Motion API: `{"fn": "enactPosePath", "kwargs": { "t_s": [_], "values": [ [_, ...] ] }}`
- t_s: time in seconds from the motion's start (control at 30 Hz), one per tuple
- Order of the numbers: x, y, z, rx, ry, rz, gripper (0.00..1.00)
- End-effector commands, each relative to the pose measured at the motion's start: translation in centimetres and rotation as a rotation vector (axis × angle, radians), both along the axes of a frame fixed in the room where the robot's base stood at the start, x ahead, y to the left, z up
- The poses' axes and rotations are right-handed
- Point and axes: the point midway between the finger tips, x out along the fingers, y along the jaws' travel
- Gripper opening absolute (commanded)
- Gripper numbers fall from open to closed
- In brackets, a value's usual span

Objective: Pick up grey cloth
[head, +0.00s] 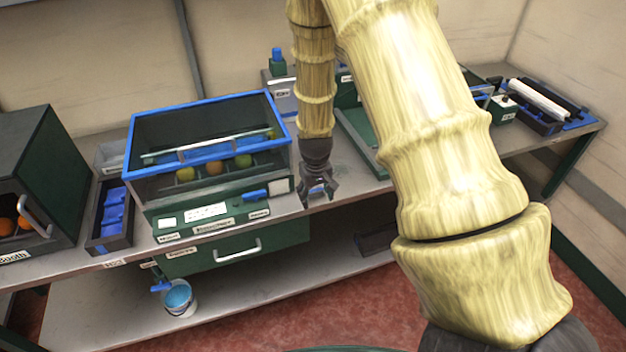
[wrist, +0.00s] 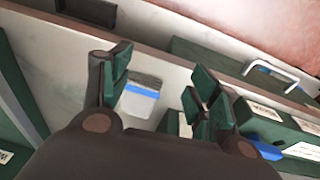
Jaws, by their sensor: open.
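A pale grey, flat piece with a blue stripe (wrist: 140,101) lies on the bench top in the wrist view, and it looks like the grey cloth. My gripper (wrist: 160,88) is open above it, and the piece shows between the two fingers, nearer the left one. No finger is seen to touch it, and its near end is partly hidden by my gripper. In the head view my gripper (head: 319,196) points down near the bench's front edge, right of the blue-rimmed glass-sided box. The cloth cannot be made out clearly there.
The blue-rimmed box (head: 140,187) with fruit inside stands close left of my gripper. A green tray (head: 360,143) lies to the right, partly behind my arm. A drawer with a handle (head: 238,252) is below the bench, and a bucket (head: 180,300) stands on the lower shelf.

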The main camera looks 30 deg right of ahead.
Motion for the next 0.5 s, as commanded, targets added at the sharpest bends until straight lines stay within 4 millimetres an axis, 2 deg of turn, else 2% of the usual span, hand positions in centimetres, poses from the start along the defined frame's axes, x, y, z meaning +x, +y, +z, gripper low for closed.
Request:
{"fn": "enactPosePath", "kwargs": {
  "t_s": [0.03,0.1,0.23,0.37,0.5],
  "values": [
    [1.4,-0.7,1.9,0.009,-0.015,-0.01,0.61],
    [2.8,-1.5,3.9,0.022,-0.026,-0.017,0.61],
    [4.4,-2.5,6.6,0.044,-0.041,-0.025,0.61],
    [5.0,-2.8,7.5,0.053,-0.044,-0.028,0.61],
    [5.2,-2.9,6.6,0.055,-0.043,-0.029,0.61]
  ]
}}
